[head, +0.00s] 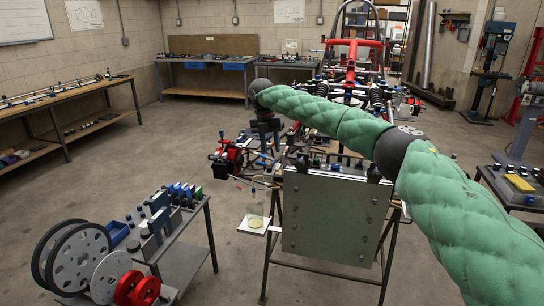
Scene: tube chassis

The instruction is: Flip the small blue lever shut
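My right arm comes in from the right in a green padded sleeve and reaches across the middle of the head view. Its dark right gripper (265,148) points down at the left end of the arm, near the left part of the tube chassis (347,70). I cannot tell whether its fingers are open or shut, or whether they touch anything. I cannot make out the small blue lever; it is too small to tell or hidden behind the arm. My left gripper is not in view.
A grey metal panel (330,222) on a stand is in front of the chassis. Benches (60,100) line the walls.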

